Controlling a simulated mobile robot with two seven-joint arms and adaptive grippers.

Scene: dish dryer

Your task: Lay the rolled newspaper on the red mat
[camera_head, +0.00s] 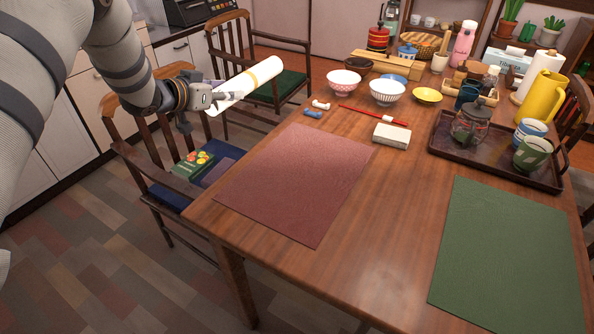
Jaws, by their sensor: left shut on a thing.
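The red mat (298,182) lies flat and bare on the left part of the wooden table, below and to the right of the newspaper. My right gripper is not in view.
A green mat (508,258) lies at the table's right. Bone-shaped rests (313,113), a red brush (372,115) and a cream box (392,136) lie beyond the red mat. A dark tray (445,148) holds a teapot and cups. Chairs stand along the left edge.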

